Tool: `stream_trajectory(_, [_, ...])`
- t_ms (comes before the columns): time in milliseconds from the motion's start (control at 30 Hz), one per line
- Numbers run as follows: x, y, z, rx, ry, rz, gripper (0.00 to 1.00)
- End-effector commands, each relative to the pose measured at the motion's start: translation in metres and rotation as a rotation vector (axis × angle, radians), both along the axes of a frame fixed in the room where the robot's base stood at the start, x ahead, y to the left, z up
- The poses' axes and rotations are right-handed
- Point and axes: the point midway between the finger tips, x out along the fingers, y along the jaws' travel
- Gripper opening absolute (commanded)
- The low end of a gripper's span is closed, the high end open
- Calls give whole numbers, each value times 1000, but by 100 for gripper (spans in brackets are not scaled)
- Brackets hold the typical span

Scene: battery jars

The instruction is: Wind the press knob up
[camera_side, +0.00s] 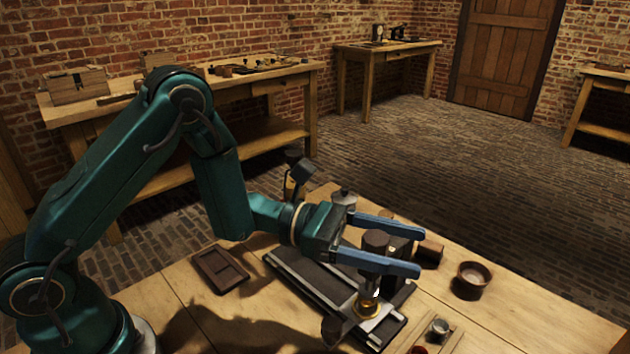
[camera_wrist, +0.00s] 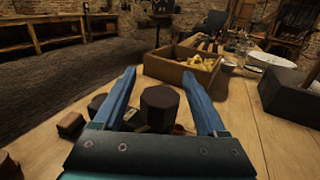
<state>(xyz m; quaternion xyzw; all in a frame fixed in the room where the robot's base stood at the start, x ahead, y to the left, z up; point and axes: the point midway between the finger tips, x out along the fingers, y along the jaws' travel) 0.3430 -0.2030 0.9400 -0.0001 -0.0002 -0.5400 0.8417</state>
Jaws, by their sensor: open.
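The press knob (camera_side: 376,242) is a dark brown, faceted knob on top of a press with a brass collar (camera_side: 368,306) below it. My gripper (camera_side: 408,248) has two blue fingers, spread apart, one on each side of the knob. In the wrist view the knob (camera_wrist: 160,106) stands between the fingers of my gripper (camera_wrist: 162,84), with a visible gap to each side. The fingers appear open and not closed on it. The lower press is partly hidden by the near finger in the side view.
The press stands on a dark railed base (camera_side: 310,278) on the wooden table. A dark tray (camera_side: 219,268) lies left. A wooden box with yellow pieces (camera_wrist: 183,72) stands beyond the fingers.

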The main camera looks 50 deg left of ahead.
Motion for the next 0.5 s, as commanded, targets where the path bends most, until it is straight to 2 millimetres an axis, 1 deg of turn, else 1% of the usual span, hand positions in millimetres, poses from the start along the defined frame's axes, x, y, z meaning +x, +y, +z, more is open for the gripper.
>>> stream_trajectory(167, [0,0,0,0,0,0,74])
stream_trajectory(267, [0,0,0,0,0,0,40])
stream_trajectory(300, [0,0,0,0,0,0,25])
stream_trajectory(367, [0,0,0,0,0,0,2])
stream_trajectory(400, [0,0,0,0,0,0,0])
stream_trajectory(500, [0,0,0,0,0,3,0])
